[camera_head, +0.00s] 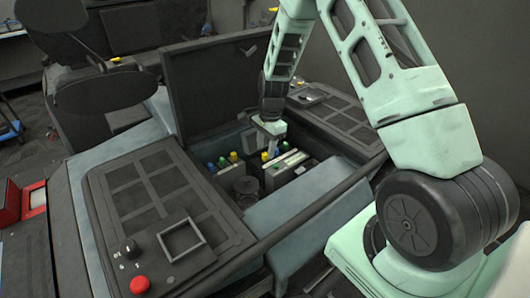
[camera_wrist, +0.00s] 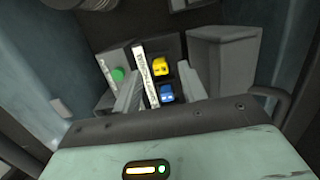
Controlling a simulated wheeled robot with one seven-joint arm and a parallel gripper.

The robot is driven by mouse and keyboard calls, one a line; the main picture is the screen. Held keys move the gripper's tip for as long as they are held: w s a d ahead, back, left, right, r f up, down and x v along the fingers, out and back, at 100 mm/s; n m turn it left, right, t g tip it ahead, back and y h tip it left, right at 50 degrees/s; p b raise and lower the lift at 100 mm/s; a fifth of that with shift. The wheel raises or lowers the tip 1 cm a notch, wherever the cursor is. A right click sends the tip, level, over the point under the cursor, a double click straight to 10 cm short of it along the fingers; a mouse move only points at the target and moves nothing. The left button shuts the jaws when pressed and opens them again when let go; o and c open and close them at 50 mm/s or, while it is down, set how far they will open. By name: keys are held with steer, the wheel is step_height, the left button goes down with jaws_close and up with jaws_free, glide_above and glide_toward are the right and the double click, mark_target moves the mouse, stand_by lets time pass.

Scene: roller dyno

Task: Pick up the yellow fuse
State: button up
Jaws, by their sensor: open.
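In the wrist view a yellow fuse (camera_wrist: 160,68) stands in a dark slot, with a blue fuse (camera_wrist: 167,93) just below it in the picture. My gripper (camera_wrist: 158,92) is open, its two grey fingers on either side of these fuses. No grip on the yellow fuse shows. In the head view my gripper (camera_head: 271,142) points down into the open compartment, over the right fuse block. A yellow fuse (camera_head: 265,157) is by its tip; another yellow fuse (camera_head: 233,156) sits in the left row. Which one the wrist view shows is not certain.
A green fuse (camera_wrist: 118,74) stands left of a white labelled strip (camera_wrist: 147,75). A raised dark lid (camera_head: 215,85) stands behind the compartment. A dark round cap (camera_head: 247,186) sits in front of the blocks. A red button (camera_head: 139,285) is on the left panel.

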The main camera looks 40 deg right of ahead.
steer(key=shift+a+f, duration=0.1)
steer(key=shift+f, duration=0.9)
jaws_close()
steer(key=shift+r, duration=0.1)
